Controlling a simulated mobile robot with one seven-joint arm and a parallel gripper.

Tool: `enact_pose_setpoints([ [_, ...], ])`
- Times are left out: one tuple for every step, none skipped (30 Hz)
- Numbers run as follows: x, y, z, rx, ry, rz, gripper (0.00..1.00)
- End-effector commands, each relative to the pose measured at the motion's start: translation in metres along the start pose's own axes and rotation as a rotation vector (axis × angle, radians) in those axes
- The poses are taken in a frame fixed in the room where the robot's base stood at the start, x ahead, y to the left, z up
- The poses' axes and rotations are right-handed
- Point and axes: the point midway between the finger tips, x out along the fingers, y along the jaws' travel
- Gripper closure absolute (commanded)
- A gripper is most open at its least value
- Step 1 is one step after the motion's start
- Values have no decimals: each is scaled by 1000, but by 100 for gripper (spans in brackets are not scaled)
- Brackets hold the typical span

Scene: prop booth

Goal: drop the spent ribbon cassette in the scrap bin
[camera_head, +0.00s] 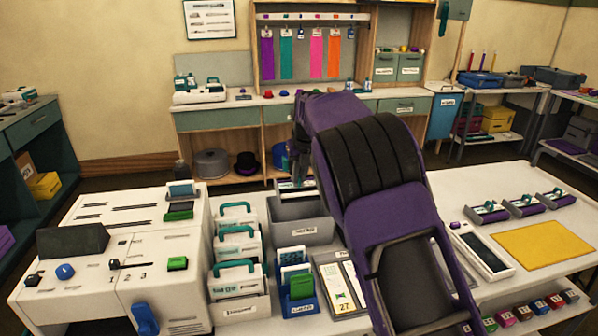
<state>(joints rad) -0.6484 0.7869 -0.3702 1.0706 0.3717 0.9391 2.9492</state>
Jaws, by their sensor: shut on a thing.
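My gripper (297,172) is at the far end of my purple and black arm, pointing down over the back of an open grey bin (303,232). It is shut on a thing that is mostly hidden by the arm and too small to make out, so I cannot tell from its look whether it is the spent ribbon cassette. The grey bin stands on the white table and has a white label on its front, too small to read surely. The arm covers the area to the right of the bin.
A white machine (110,250) with a blue lever fills the left. White cases with teal handles (237,245) stand beside the bin. A blue card holder (298,290) is in front. Several purple devices (525,207) and a yellow mat (541,246) lie right.

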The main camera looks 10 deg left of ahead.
Motion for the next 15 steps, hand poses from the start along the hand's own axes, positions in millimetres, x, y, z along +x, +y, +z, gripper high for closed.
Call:
enact_pose_setpoints([
  [3,0,-2,0,0,0,100],
  [5,0,-2,0,1,0,100],
  [8,0,-4,0,2,0,100],
  [11,0,-5,0,2,0,100],
  [16,-1,-7,0,1,0,100],
  [21,-1,-9,0,0,0,100],
  [24,-1,-10,0,0,0,100],
  [27,-1,-12,0,0,0,100],
  [30,-1,-13,0,0,0,100],
  [33,-1,-14,0,0,0,100],
  [35,-1,-15,1,0,0,100],
  [36,-1,-15,1,1,0,100],
  [38,-1,-16,0,0,0,100],
  [40,-1,-17,0,0,0,100],
  [43,-1,-18,0,0,0,100],
])
